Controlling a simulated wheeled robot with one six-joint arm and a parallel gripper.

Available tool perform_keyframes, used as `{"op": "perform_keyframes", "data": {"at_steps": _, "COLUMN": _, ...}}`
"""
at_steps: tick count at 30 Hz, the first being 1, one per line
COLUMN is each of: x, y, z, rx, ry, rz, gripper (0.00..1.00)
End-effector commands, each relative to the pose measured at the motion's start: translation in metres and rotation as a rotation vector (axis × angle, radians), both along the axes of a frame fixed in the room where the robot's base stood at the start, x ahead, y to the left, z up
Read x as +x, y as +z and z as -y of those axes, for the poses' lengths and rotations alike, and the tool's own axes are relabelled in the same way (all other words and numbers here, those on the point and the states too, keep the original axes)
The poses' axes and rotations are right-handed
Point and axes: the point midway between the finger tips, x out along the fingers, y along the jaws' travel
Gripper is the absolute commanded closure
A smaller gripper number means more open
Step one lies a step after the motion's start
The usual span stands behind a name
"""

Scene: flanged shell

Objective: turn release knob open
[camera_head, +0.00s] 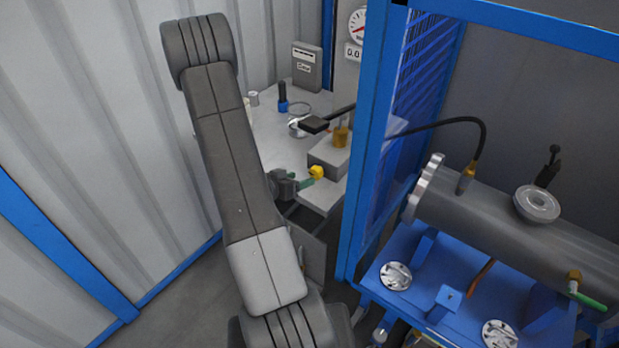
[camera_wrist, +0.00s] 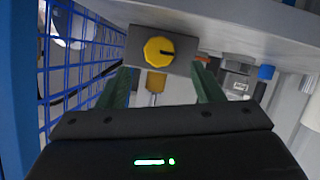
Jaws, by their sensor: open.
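The yellow round knob (camera_wrist: 157,50) has a dark slot mark pointing right in the wrist view. It sits on the face of a grey box (camera_wrist: 196,56). In the head view the knob (camera_head: 317,172) shows at the front of the grey box (camera_head: 328,155) on the bench. My gripper (camera_wrist: 161,68) is open, with its green fingers on either side of the knob's line and nothing held. In the head view my gripper (camera_head: 308,181) is right in front of the knob. Whether the fingertips touch the knob or box cannot be told.
The bench (camera_head: 268,135) holds a blue-based item (camera_head: 283,100) and a brass fitting (camera_head: 340,138) on the box. A blue frame post (camera_head: 364,150) with mesh stands close right. Beyond it lies a grey flanged cylinder (camera_head: 460,207). A corrugated wall is at the left.

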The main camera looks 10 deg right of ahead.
Motion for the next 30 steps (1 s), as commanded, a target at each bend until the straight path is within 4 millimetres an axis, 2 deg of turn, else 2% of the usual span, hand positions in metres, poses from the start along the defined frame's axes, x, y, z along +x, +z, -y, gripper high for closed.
{"op": "perform_keyframes", "data": {"at_steps": 1, "x": -0.007, "y": 0.004, "z": -0.01, "rx": 0.0, "ry": 0.005, "rz": 0.001, "gripper": 0.4}}
{"op": "perform_keyframes", "data": {"at_steps": 6, "x": -0.024, "y": 0.015, "z": -0.031, "rx": 0.0, "ry": 0.003, "rz": 0.0, "gripper": 0.4}}
{"op": "perform_keyframes", "data": {"at_steps": 12, "x": -0.034, "y": 0.021, "z": -0.043, "rx": 0.0, "ry": 0.0, "rz": -0.001, "gripper": 0.4}}
{"op": "perform_keyframes", "data": {"at_steps": 24, "x": -0.035, "y": 0.022, "z": -0.044, "rx": 0.0, "ry": -0.001, "rz": -0.001, "gripper": 0.4}}
{"op": "perform_keyframes", "data": {"at_steps": 30, "x": -0.026, "y": 0.017, "z": -0.032, "rx": 0.0, "ry": -0.003, "rz": 0.0, "gripper": 0.4}}
